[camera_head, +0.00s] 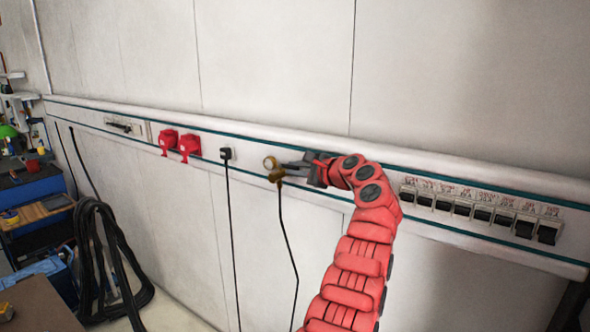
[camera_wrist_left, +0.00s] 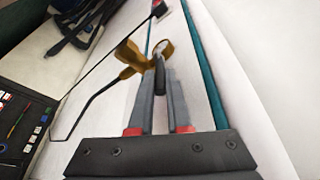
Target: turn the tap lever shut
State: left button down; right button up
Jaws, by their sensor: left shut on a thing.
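The brass tap (camera_head: 276,176) sits on the white wall rail, with a round brass part (camera_head: 269,162) at its top. A thin dark hose hangs from it. My left gripper (camera_head: 291,169) reaches the tap from the right. In the left wrist view the brass tap (camera_wrist_left: 128,58) is just beyond the fingertips of my left gripper (camera_wrist_left: 160,82). The fingers are closed on a small dark piece, which looks like the tap lever (camera_wrist_left: 160,74). The fingers hide part of it, so its exact angle is hard to tell. My right gripper is not in view.
Left of the tap are a black plug (camera_head: 226,153) with a hanging cord and two red sockets (camera_head: 189,145). A row of switches (camera_head: 484,213) is at the right. Black cables (camera_head: 100,255) hang at the left. The wall above the rail is clear.

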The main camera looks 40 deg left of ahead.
pick_arm(q)
jog(key=c, duration=0.9)
grip_release()
jog(key=shift+o, duration=0.2)
jog(key=b+v, duration=0.8)
jog(key=v, duration=0.9)
jog(key=shift+d, duration=0.25)
jog(key=shift+r, duration=0.1)
